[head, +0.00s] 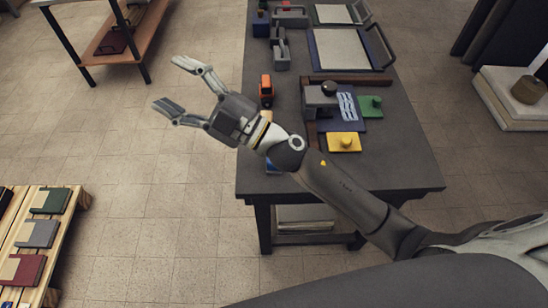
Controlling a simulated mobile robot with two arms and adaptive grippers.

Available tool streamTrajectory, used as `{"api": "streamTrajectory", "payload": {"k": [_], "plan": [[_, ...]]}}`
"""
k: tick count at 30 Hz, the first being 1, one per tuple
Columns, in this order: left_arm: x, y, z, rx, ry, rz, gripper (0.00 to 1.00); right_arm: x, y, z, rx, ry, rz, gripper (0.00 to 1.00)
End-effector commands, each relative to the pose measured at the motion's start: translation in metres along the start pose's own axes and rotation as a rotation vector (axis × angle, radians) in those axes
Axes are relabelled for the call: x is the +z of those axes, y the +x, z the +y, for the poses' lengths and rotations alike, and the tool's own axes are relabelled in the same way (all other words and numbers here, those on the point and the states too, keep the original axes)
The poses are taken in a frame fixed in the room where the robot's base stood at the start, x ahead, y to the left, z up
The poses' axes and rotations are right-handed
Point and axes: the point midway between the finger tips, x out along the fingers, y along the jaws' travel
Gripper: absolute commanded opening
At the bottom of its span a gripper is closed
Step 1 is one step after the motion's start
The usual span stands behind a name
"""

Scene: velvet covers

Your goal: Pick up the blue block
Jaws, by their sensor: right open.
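A dark blue block (261,25) stands at the far left edge of the dark table (256,184), below a small red piece. Another small blue thing (271,166) shows at the table's near left, mostly hidden behind my right arm, so I cannot tell its shape. My right gripper (175,85) is open and empty, with its fingers spread toward the left. It is out past the table's left edge, above the floor, apart from both blue things. My left gripper is not in view.
An orange piece (266,88) and a grey holder (281,52) stand along the table's left side. Yellow (344,142) and green (370,106) knobbed plates lie right of my forearm. A wooden pallet (62,232) with folded samples is at lower left. Floor between is clear.

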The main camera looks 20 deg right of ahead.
Motion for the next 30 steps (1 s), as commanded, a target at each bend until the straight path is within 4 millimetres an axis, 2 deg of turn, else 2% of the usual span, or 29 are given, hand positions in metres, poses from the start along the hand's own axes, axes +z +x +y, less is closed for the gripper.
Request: {"api": "streamTrajectory", "payload": {"k": [1, 3, 6, 8, 10, 13, 17, 18, 21, 24, 27, 30], "plan": [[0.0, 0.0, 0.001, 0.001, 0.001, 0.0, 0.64, -0.014, 0.009, -0.016, -0.097, -0.059, 0.088, 0.65], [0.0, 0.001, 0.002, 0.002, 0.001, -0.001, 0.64, -0.029, 0.011, -0.046, -0.257, -0.132, 0.198, 0.65], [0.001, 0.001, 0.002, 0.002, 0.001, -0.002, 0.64, -0.035, 0.002, -0.089, -0.511, -0.233, 0.31, 0.65], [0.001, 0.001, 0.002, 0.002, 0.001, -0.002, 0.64, -0.027, -0.011, -0.113, -0.677, -0.294, 0.35, 0.65], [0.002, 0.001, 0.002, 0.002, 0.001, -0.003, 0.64, -0.009, -0.031, -0.134, -0.879, -0.363, 0.364, 0.65], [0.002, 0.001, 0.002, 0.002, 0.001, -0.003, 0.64, 0.031, -0.067, -0.148, -1.176, -0.456, 0.324, 0.65], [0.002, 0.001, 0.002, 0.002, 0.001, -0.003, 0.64, 0.092, -0.117, -0.133, -1.534, -0.554, 0.17, 0.65], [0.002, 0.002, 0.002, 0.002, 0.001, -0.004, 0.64, 0.109, -0.131, -0.123, -1.628, -0.578, 0.106, 0.65], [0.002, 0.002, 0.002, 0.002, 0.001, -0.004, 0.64, 0.142, -0.161, -0.09, -1.816, -0.619, -0.058, 0.65], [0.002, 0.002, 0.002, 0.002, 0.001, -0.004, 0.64, 0.162, -0.181, -0.062, -1.937, -0.64, -0.196, 0.65], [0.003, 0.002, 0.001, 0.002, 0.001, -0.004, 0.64, 0.171, -0.193, -0.044, -2.003, -0.647, -0.284, 0.65], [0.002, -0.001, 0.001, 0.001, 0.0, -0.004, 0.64, 0.179, -0.201, -0.042, -2.029, -0.645, -0.32, 0.65]]}}
